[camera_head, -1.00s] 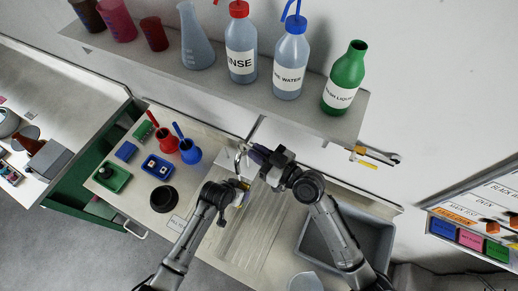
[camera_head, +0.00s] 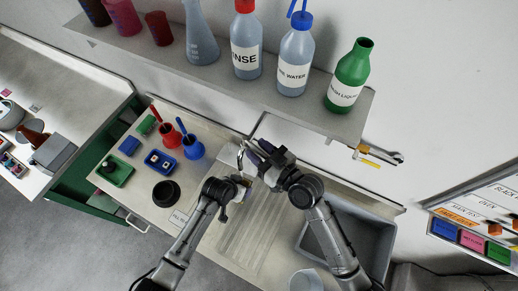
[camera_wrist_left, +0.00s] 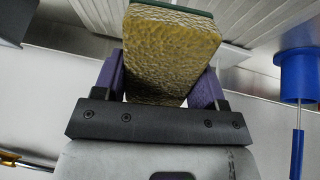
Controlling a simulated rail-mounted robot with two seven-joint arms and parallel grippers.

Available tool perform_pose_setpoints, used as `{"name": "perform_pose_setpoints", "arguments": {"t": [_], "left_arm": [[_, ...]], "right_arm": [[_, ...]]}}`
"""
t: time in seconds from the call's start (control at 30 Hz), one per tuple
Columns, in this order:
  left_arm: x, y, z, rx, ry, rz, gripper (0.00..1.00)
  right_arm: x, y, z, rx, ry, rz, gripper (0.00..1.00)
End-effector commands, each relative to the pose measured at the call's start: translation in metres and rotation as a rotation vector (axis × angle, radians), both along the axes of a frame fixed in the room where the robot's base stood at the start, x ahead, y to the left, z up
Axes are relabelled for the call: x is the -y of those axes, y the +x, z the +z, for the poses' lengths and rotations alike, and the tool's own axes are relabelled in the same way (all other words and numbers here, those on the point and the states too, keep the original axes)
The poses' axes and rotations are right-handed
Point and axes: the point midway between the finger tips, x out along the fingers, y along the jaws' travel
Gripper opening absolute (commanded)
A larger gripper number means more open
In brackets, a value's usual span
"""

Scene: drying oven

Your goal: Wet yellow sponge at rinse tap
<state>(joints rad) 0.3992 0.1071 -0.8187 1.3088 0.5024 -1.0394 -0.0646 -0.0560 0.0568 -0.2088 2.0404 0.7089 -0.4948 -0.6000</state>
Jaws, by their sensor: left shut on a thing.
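The yellow sponge (camera_wrist_left: 170,55), with a darker green edge at its far end, is between the purple fingers of my left gripper (camera_wrist_left: 163,76) in the left wrist view. That gripper is shut on it. In the head view the left gripper (camera_head: 241,181) is just below the thin curved metal rinse tap (camera_head: 240,156), and the sponge is mostly hidden. My right gripper (camera_head: 258,154) is beside the tap, to its right, with purple fingers pointing at it. Whether it touches the tap or is closed on anything is hidden.
A shelf (camera_head: 215,84) above holds bottles, including a green one (camera_head: 348,78), and beakers. Red (camera_head: 168,136) and blue (camera_head: 192,147) funnel-shaped vessels, a green tray (camera_head: 115,171) and a black bowl (camera_head: 165,193) stand left of the grippers. A grey bin (camera_head: 375,235) is at right.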

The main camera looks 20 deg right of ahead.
Motion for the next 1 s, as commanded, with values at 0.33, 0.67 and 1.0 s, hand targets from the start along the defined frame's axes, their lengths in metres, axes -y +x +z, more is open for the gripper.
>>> {"name": "perform_pose_setpoints", "arguments": {"t": [0.33,0.67,1.0], "left_arm": [[0.0,0.0,0.0,0.0,0.0,0.0,0.46],[0.0,0.0,0.0,0.0,0.0,0.0,0.46],[0.0,0.0,0.0,0.0,0.0,0.0,0.46]], "right_arm": [[0.008,-0.013,-0.001,-0.001,-0.003,0.0,0.38],[0.037,-0.065,-0.001,-0.001,-0.004,0.002,0.38],[0.058,-0.099,0.0,-0.001,-0.003,0.0,0.38]]}}
